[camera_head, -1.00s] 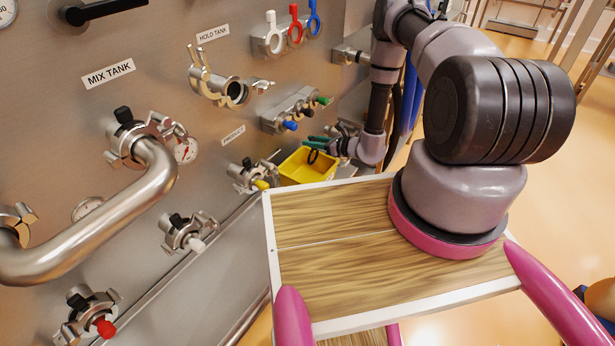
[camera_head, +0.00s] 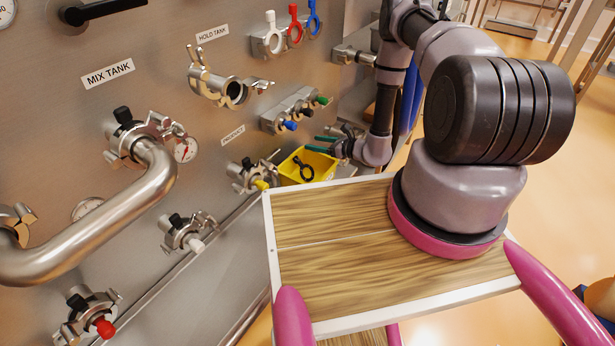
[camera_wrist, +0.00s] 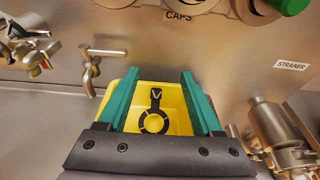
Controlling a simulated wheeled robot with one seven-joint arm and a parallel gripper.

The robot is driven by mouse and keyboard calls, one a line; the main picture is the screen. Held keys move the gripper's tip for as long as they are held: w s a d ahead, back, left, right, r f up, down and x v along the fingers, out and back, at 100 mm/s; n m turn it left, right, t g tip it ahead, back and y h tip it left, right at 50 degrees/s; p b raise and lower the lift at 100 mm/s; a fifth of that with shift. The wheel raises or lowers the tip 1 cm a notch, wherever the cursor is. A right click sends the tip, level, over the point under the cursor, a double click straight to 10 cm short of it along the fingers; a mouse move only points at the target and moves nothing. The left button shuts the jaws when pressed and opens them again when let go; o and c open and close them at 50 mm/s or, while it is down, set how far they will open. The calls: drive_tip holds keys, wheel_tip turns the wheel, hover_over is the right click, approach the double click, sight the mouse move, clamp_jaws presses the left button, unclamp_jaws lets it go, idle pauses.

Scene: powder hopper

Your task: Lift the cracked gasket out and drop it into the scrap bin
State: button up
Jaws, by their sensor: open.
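The cracked gasket (camera_head: 302,166), a black ring with a tab, lies inside the yellow scrap bin (camera_head: 322,167). It also shows in the wrist view (camera_wrist: 155,99), lying in the bin between and beyond my fingers. A crack cannot be made out at this size. My gripper (camera_head: 318,145) has teal fingers and hangs over the bin's far right side. Its fingers are spread apart, empty and clear of the gasket. The hold tank port (camera_head: 235,93) on the steel panel stands open, with its clamp (camera_head: 197,60) swung wide.
The panel carries a row of capped ports (camera_head: 293,110) just above the bin. A valve with a yellow tip (camera_head: 260,184) sits left of the bin. A bent pipe (camera_head: 150,190) juts out at left. My wooden deck is bare in front of the bin.

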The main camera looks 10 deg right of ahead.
drive_tip(key=v, duration=0.8)
drive_tip(key=shift+s+d+r, duration=0.15)
drive_tip(key=shift+s+d, duration=0.05)
drive_tip(key=shift+s, duration=0.05)
drive_tip(key=s+a+r+n+g+y, duration=0.1)
drive_tip(key=a+r+n+g, duration=0.25)
drive_tip(key=r, duration=0.75)
drive_tip(key=s+a+r+n+g, duration=0.1)
drive_tip(key=a+r+n+g, duration=0.3)
drive_tip(key=r, duration=0.6)
drive_tip(key=s+r+n+g+y, duration=0.1)
drive_tip(key=r+n+g, duration=0.1)
drive_tip(key=r+n, duration=0.65)
drive_tip(key=s+d+r+n+t+h, duration=0.3)
drive_tip(key=s+r+h, duration=0.2)
drive_tip(key=s+r, duration=0.5)
drive_tip(key=s+d+r+n+t+h, duration=0.3)
drive_tip(key=s+r+h, duration=0.2)
drive_tip(key=s+r, duration=0.6)
wheel_tip(320, 180, up, 5)
drive_tip(key=shift+r+n+h, duration=0.15)
drive_tip(key=shift+n+h, duration=0.25)
